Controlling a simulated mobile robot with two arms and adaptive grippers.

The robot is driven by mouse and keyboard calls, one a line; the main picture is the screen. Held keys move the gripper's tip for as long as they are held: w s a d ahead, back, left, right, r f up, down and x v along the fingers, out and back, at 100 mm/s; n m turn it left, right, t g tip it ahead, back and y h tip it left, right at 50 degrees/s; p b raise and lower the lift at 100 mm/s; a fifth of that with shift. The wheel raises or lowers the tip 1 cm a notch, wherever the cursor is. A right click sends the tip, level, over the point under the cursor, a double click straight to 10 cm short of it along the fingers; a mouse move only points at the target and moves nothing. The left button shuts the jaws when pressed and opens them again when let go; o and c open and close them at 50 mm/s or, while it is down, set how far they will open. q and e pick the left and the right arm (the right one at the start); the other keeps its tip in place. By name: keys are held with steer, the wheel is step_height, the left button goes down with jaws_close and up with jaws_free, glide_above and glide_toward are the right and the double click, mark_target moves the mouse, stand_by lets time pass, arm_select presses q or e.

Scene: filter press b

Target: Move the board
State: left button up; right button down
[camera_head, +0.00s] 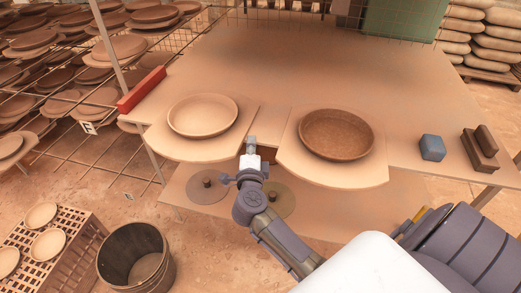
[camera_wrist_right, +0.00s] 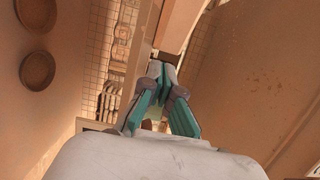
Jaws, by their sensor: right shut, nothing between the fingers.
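Two pale boards lie on the workbench and jut over its front edge. The left board (camera_head: 190,149) carries a light clay dish (camera_head: 202,115); the right board (camera_head: 310,169) carries a brown dish (camera_head: 337,133). My right gripper (camera_head: 251,141) is at the bench's front edge, in the gap between the boards, close to the left board's right side. Its fingers are shut and empty; they also show in the right wrist view (camera_wrist_right: 163,70). I cannot tell whether they touch a board. My left gripper is not in view.
A red bar (camera_head: 142,90) lies at the bench's left edge. A blue-grey block (camera_head: 432,147) and brown blocks (camera_head: 479,149) sit at the right. A dark bucket (camera_head: 135,256) and a slatted crate (camera_head: 70,246) stand on the floor. Mesh racks (camera_head: 90,150) hold dishes at left.

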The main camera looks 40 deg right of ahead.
mark_target(206, 139)
steer(key=shift+w+a, duration=0.3)
steer(key=shift+w, duration=0.05)
steer(key=w+a, duration=0.2)
steer(key=w, duration=0.1)
steer(key=w+a, duration=0.3)
steer(key=w+a+p, duration=0.1)
steer(key=w+a, duration=0.2)
steer(key=shift+w+a, duration=0.25)
steer(key=shift+w, duration=0.15)
steer(key=shift+s+d, duration=0.1)
steer(key=shift+s, duration=0.05)
